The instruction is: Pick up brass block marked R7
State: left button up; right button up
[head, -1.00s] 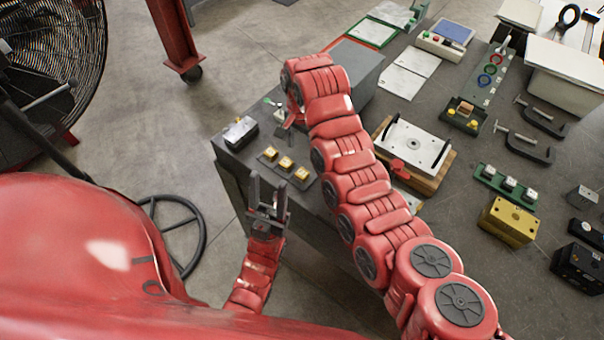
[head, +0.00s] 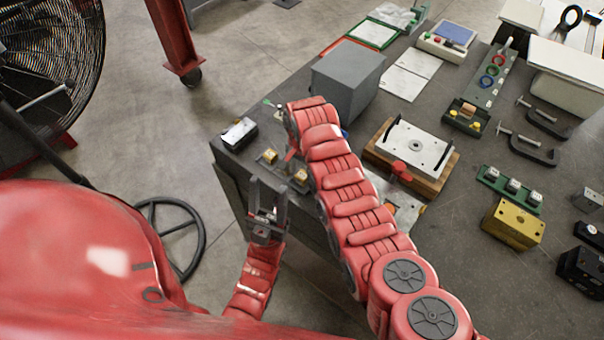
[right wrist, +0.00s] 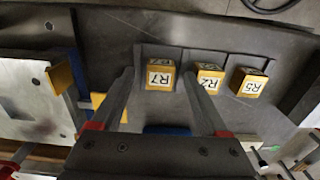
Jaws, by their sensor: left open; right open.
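The brass block marked R7 (right wrist: 160,75) sits in a dark grey holder (right wrist: 145,54), at the end of a row with the blocks R2 (right wrist: 208,77) and R5 (right wrist: 249,82). My right gripper (right wrist: 158,74) is open, and R7 shows between its fingertips, not gripped; I cannot tell how far above it they are. My left gripper (head: 268,186) is open and empty near the table's front edge.
A dark block with a light top (head: 239,133) stands left of the row. A grey box (head: 347,80) is behind it. A mould plate on a wooden base (head: 412,148) with a red knob lies to the right. A yellow block (head: 513,224) stands farther right.

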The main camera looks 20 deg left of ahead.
jog(key=shift+f, duration=0.25)
grip_shut()
dwell(0.3)
